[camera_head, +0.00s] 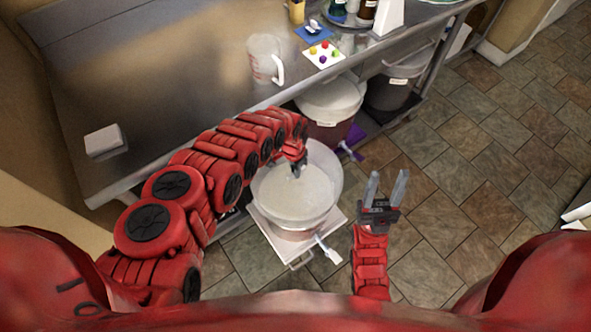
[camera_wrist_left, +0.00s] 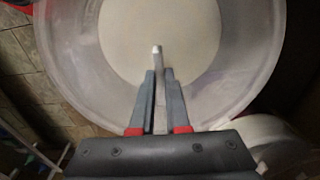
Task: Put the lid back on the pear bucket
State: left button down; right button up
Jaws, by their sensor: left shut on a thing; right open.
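I cannot tell whether the lid rests on the rim. No pear label is readable. My right gripper (camera_head: 386,188) is open and empty, right of the bucket.
The bucket stands on a white low platform (camera_head: 262,228), with a white spigot (camera_head: 328,250) at its front. A lidded reddish bucket (camera_head: 325,134) and a dark one (camera_head: 388,94) stand behind. A jug (camera_head: 264,58) is on the steel table (camera_head: 190,75). Tiled floor (camera_head: 470,190) is clear at right.

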pick_arm(q)
jog(key=shift+f, duration=0.1)
dwell(0.6)
jog(key=shift+c, duration=1.8)
grip_release()
jog(key=shift+r+p, duration=2.75)
jog(key=shift+r, duration=0.8)
